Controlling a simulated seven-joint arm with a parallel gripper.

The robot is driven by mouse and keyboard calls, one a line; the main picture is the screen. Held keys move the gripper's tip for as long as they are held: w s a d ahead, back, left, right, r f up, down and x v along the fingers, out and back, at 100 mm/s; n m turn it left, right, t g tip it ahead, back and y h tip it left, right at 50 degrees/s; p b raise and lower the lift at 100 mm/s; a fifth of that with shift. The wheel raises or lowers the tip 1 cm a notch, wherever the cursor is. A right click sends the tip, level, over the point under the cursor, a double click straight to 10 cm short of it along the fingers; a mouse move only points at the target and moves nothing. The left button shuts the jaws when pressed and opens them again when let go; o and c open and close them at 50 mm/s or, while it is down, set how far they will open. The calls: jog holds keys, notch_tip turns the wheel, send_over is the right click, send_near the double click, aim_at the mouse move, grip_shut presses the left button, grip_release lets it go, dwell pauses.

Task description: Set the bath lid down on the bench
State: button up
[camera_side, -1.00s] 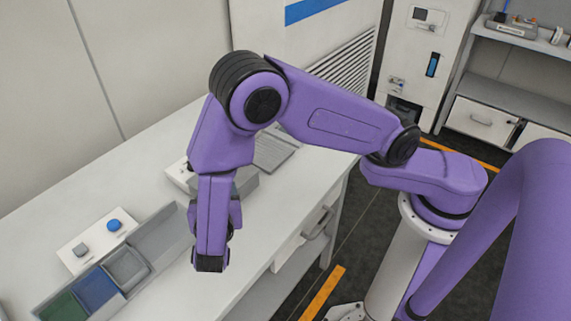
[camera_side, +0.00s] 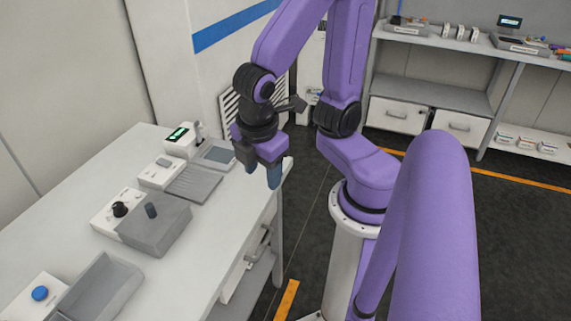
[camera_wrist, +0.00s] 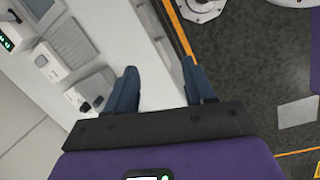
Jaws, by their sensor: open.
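The bath lid (camera_side: 172,216) appears as a grey flat top with a dark upright handle (camera_side: 151,210). It seems to sit on the grey box beside a white control block with a black knob (camera_side: 120,209), on the bench (camera_side: 212,236). My gripper (camera_side: 260,172) is open and empty. It points down near the bench's right edge, behind and to the right of the lid, apart from it. In the wrist view, the two blue fingers (camera_wrist: 163,90) are spread with nothing between them.
An open grey tray (camera_side: 105,287) and a block with a blue knob (camera_side: 40,293) are at the near left. A ridged plate (camera_side: 193,184) and a device with a green display (camera_side: 180,136) stand farther back. Bare bench lies along the right side. A shelf unit (camera_side: 440,95) is behind.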

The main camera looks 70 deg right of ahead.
jog(key=s, duration=0.1)
jog(key=s+r+m+y, duration=0.1)
jog(key=s, duration=0.1)
jog(key=s+d+y, duration=0.1)
jog(key=shift+s+r+m+g, duration=0.25)
jog(key=shift+m+g, duration=0.05)
jog(key=m, duration=3.2)
send_over(149, 205)
jog(key=f, duration=1.2)
jog(key=shift+w+a+f, duration=0.1)
jog(key=shift+a+f, duration=0.1)
jog(key=shift+a, duration=0.15)
jog(key=shift+d+f, duration=0.15)
jog(key=shift+f, duration=1.2)
jog(key=shift+d+f, duration=0.1)
jog(key=shift+f, duration=1.2)
